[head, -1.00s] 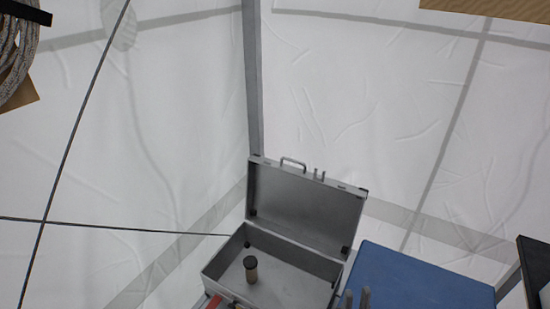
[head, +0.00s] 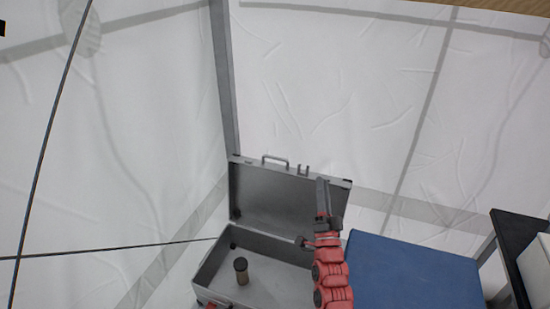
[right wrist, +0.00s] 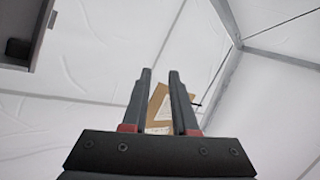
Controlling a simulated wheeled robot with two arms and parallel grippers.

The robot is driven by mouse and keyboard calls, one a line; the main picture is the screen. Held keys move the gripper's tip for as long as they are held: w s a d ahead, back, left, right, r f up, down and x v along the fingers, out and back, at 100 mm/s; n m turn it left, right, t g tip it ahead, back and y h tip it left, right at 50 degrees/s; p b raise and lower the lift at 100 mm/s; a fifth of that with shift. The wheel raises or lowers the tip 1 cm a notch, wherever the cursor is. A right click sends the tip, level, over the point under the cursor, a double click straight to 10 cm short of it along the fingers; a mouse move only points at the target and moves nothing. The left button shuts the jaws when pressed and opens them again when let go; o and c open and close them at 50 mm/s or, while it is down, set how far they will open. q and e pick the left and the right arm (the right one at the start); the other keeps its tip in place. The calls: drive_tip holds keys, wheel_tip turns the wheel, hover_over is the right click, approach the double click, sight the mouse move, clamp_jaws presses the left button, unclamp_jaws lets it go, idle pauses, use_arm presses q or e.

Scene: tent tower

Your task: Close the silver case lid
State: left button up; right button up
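The silver case lid (head: 270,200) stands open and tilted back, its handle at the top edge. The case base (head: 205,272) sits below it, open to the front. A dark-capped brown cylinder (head: 241,271) stands inside the base. My right gripper (head: 322,182) is raised in front of the right part of the lid, hiding some of it; I cannot tell whether they touch. In the right wrist view the right gripper (right wrist: 160,75) has its fingers apart, with nothing held between them. My left gripper is not in view.
A blue box-like surface (head: 415,275) lies right of the case. A dark-edged white object (head: 535,255) stands at the far right. White tent walls (head: 340,80) and a grey pole (head: 224,80) rise behind. A brown labelled box (right wrist: 158,112) shows beyond the right fingers.

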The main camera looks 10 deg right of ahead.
drive_tip(key=w+m+g+y, duration=0.3)
drive_tip(key=w, duration=0.4)
drive_tip(key=m+g+y+p, duration=0.1)
drive_tip(key=m+g+y, duration=0.1)
drive_tip(key=g+y, duration=0.35)
approach(276, 159)
drive_tip(key=shift+h, duration=0.35)
drive_tip(key=b+x, duration=0.2)
drive_tip(key=x, duration=0.7)
drive_tip(key=shift+f, duration=0.1)
drive_tip(key=shift+w+f+b, duration=0.15)
drive_tip(key=shift+w+b, duration=0.15)
drive_tip(key=shift+w+a+b, duration=0.2)
drive_tip(key=shift+w+b, duration=0.15)
drive_tip(key=shift+w, duration=0.1)
clamp_jaws()
